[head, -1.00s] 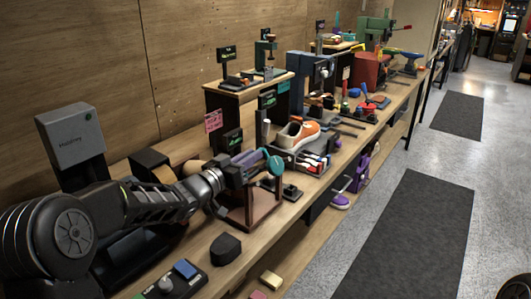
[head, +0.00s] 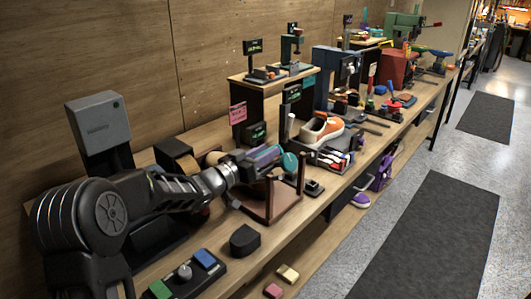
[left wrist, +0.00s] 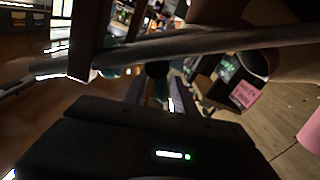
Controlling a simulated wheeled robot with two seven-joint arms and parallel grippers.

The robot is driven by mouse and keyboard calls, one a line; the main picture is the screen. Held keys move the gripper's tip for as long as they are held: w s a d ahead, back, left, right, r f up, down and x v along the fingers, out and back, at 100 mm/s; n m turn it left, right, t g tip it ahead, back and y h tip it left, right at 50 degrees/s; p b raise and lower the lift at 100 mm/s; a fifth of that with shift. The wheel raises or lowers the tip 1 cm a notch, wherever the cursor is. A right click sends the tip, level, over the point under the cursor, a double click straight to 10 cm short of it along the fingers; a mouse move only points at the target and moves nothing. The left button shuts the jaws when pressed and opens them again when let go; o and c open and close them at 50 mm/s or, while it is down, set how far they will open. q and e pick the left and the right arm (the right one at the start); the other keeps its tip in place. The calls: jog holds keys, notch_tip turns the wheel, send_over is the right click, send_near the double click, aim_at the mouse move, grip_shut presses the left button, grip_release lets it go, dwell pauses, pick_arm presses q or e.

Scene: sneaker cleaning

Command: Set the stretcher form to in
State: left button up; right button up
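A purple rod-like part (head: 263,155) with a round teal end (head: 290,162) lies over a brown wooden stand (head: 268,208) on the bench; it looks like the stretcher form. My left gripper (head: 246,166) is at the near left end of this part, over the stand. Its fingers are dark and partly hidden, so I cannot tell whether they touch or hold it. In the left wrist view, a dark bar (left wrist: 200,42) crosses close to the camera, and small teal patches show behind it. My right gripper is out of view.
A control box with green and blue buttons (head: 185,275) and a dark block (head: 244,240) stand in front. The floor to the right is open, with dark mats (head: 430,240).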

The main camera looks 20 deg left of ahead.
pick_arm(q)
jog(key=v, duration=0.7)
jog(key=shift+s+b, duration=0.35)
jog(key=shift+b, duration=0.1)
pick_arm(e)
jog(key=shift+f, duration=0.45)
pick_arm(q)
jog(key=shift+a, duration=0.1)
